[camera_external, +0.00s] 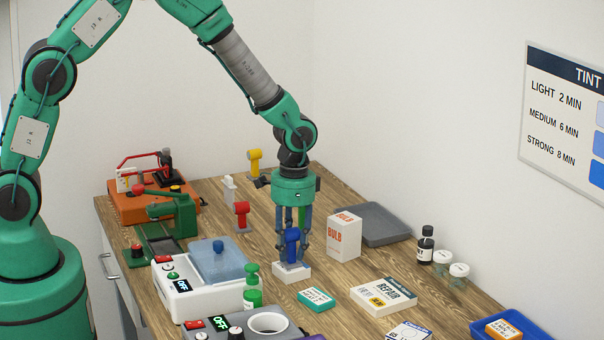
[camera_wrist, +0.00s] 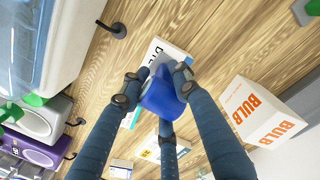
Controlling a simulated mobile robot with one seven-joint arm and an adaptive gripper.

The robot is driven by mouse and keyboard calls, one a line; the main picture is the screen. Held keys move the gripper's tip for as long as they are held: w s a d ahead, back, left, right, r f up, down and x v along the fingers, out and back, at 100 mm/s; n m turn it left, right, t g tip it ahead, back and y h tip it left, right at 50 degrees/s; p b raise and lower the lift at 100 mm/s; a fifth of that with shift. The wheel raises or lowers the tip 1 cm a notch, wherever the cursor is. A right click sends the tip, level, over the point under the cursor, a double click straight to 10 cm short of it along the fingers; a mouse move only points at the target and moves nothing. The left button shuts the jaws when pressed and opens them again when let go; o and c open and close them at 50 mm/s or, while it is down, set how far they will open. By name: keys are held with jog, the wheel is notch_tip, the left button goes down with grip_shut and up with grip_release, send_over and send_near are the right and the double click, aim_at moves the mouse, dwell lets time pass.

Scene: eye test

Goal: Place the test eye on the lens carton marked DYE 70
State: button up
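A blue test eye (camera_external: 292,246) is upright between the fingers of my gripper (camera_external: 291,258). In the wrist view the fingertips close around the blue test eye (camera_wrist: 163,98) and appear to touch its sides. Directly below it is a small white carton (camera_external: 291,273) on the table. In the wrist view the carton (camera_wrist: 165,50) shows the start of dark lettering that looks like DYE; the rest is covered. The eye's lower end is hidden by the fingers, so I cannot tell if it rests on the carton or hangs just above it.
A BULB box (camera_external: 343,236) stands close to the right, before a grey tray (camera_external: 378,225). A white device with a blue lid (camera_external: 206,278) and a green bottle (camera_external: 252,288) are left. A teal box (camera_external: 316,298) and a REPAIR box (camera_external: 384,296) lie in front.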

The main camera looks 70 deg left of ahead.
jog(key=o, duration=0.4)
jog(key=r, duration=0.4)
jog(key=r+p, duration=0.1)
jog(key=r, duration=0.7)
jog(key=shift+w+r, duration=0.15)
jog(key=shift+w, duration=0.1)
dwell(0.4)
